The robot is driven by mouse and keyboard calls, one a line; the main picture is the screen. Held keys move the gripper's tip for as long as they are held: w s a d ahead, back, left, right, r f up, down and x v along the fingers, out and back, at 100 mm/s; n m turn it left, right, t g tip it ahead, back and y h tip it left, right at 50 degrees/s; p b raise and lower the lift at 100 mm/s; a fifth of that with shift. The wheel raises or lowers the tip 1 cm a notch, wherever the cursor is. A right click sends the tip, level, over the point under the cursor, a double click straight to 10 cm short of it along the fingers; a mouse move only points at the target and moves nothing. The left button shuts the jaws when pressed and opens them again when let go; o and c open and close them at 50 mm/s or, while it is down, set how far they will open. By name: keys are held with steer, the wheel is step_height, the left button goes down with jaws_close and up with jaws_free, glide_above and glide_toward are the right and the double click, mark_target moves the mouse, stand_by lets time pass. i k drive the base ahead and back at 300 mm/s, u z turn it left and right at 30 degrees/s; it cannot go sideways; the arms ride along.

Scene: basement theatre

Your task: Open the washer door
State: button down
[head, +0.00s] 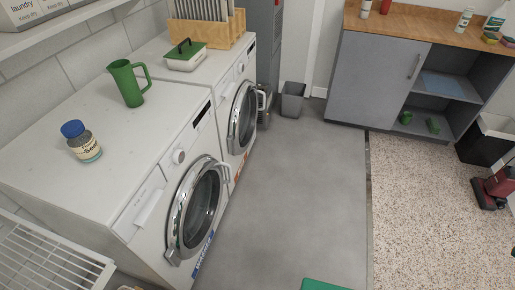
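Two white front-loading machines stand side by side along the left wall. The nearer machine (135,165) has a round chrome-rimmed door (199,212) with dark glass, and a blue lettered label (203,257) below it. The farther machine (226,90) has a similar round door (242,118) and an orange label (240,166). Both doors look shut. The label lettering is too small to read surely, so I cannot tell for certain which one is the washer. My gripper is not in view.
A jar with a blue lid (82,142) and a green pitcher (128,83) stand on the nearer machine. A white drying rack (50,258) is at lower left. Grey floor (300,185) before the doors is mostly clear. A grey bin (292,100) and cabinet (372,82) stand at the back.

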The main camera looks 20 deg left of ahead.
mark_target(179, 249)
steer(key=u, duration=0.25)
steer(key=i, duration=1.55)
steer(key=u, duration=0.5)
